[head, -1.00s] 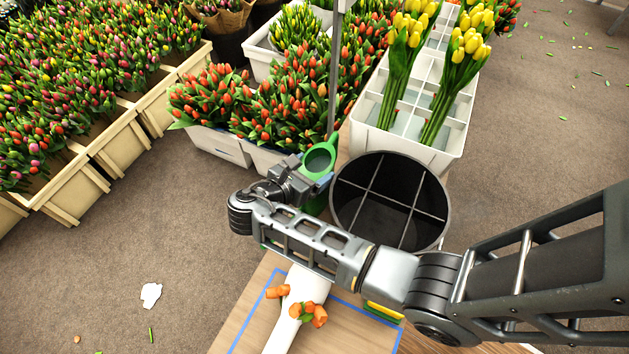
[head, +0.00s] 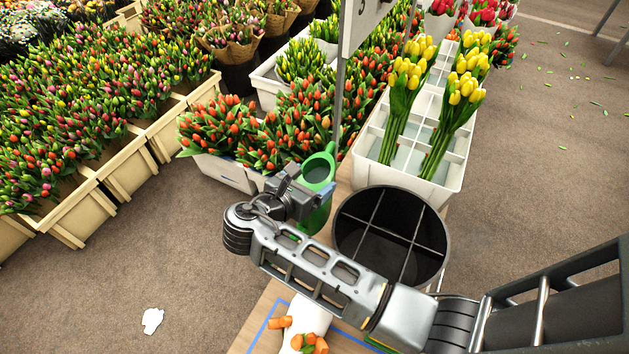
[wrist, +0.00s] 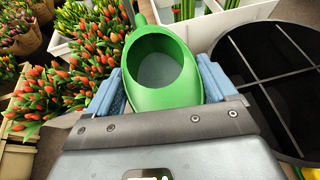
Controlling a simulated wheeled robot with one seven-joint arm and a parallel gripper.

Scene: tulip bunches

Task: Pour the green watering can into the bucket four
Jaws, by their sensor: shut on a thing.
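My gripper (head: 312,192) is shut on the green watering can (head: 318,168). In the wrist view the can (wrist: 165,95) sits between the two blue finger pads, its open top facing the camera, with a grey interior. The can looks roughly upright, just left of the bucket's rim. The inside looks dark, and I see no stream from the can. The can's lower part is partly hidden by my gripper.
A white divided crate (head: 425,165) with yellow tulips stands behind the bucket. Crates of orange tulips (head: 300,120) stand behind and left of the can. A grey post (head: 338,100) rises close behind the can. A wooden table (head: 262,325) with blue tape lies below my arm.

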